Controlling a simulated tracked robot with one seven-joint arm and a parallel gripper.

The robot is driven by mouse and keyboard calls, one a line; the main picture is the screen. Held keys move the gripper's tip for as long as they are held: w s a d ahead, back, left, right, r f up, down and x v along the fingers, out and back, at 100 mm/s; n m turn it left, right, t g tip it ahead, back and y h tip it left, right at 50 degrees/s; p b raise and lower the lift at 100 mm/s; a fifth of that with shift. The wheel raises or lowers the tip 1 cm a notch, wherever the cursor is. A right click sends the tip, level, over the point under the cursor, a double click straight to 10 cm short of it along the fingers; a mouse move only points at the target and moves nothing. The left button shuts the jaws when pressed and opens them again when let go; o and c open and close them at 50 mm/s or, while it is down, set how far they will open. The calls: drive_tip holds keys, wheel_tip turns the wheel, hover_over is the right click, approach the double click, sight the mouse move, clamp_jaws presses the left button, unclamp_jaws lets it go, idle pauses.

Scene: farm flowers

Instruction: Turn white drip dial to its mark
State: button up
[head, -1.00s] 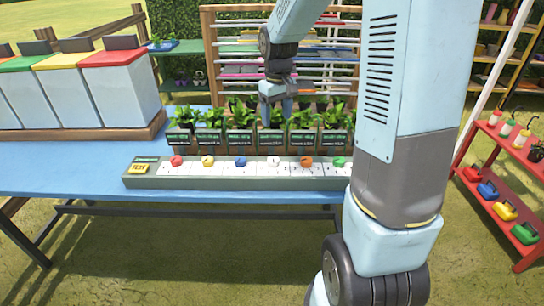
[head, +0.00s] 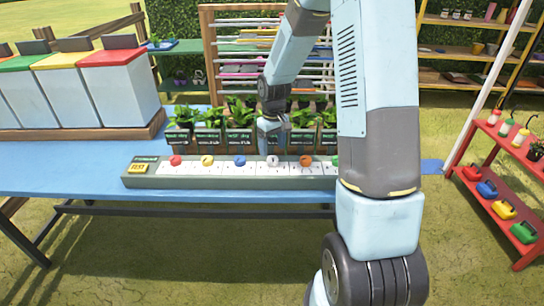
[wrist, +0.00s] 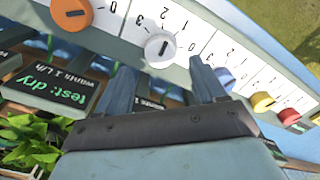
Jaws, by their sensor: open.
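The white drip dial (head: 272,160) sits on the long grey dial strip (head: 140,183) along the front of the blue table, between the blue dial (head: 240,160) and the orange dial (head: 305,160). In the wrist view the white dial (wrist: 160,48) is round with a dark pointer line, beside printed numbers. My gripper (head: 272,124) is above and just behind the white dial in the head view. In the wrist view my gripper (wrist: 165,75) has its two fingers apart, with the dial just beyond the gap between their tips. The fingers do not touch it.
Potted plants with dark signs, one reading "test: dry" (wrist: 48,82), stand in a row right behind the strip. Red (head: 176,160) and yellow (head: 207,160) dials are further left. Lidded bins (head: 122,88) stand at the table's left. A red shelf (head: 490,190) is at the right.

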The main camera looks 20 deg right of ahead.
sight(273, 158)
drive_tip(key=shift+f, duration=2.3)
drive_tip(key=shift+c, duration=0.2)
drive_tip(key=c, duration=1)
drive_tip(key=m, duration=0.5)
drive_tip(key=shift+s, duration=0.1)
drive_tip(key=o, duration=1)
drive_tip(key=shift+o, duration=0.2)
